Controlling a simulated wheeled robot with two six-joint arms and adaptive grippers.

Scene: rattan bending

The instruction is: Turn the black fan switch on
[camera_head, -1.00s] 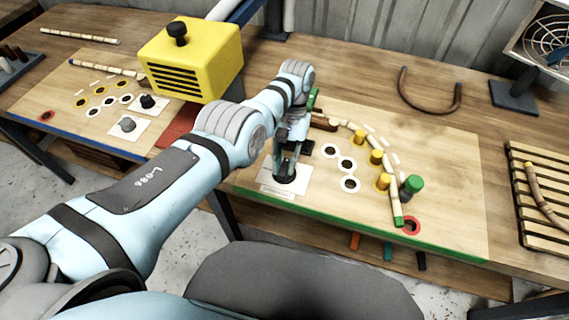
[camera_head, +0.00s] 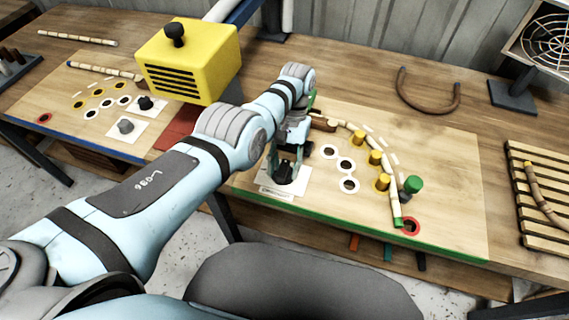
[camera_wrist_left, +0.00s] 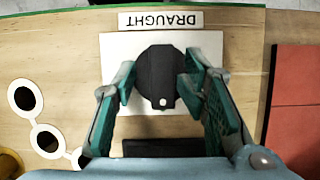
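The black fan switch (camera_wrist_left: 157,80) is a dark knob with a white dot, on a white card with a "DRAUGHT" label (camera_wrist_left: 160,20). In the head view the knob (camera_head: 284,174) shows near the front left of the right-hand board, partly hidden by my gripper. My left gripper (camera_wrist_left: 158,84) is low over it, pointing down, its green-padded fingers on either side. The fingers look apart; the right one overlaps the knob's edge, and contact is hard to tell. The fan (camera_head: 551,40) with its white grille stands at the back right; whether it spins is unclear. My right gripper is out of view.
A yellow vented box (camera_head: 190,60) stands behind my left arm. Yellow and green pegs (camera_head: 382,181) and a curved rattan piece (camera_head: 368,145) are right of my gripper. A slatted rack (camera_head: 540,215) is at far right. Bare board lies between the pegs and rack.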

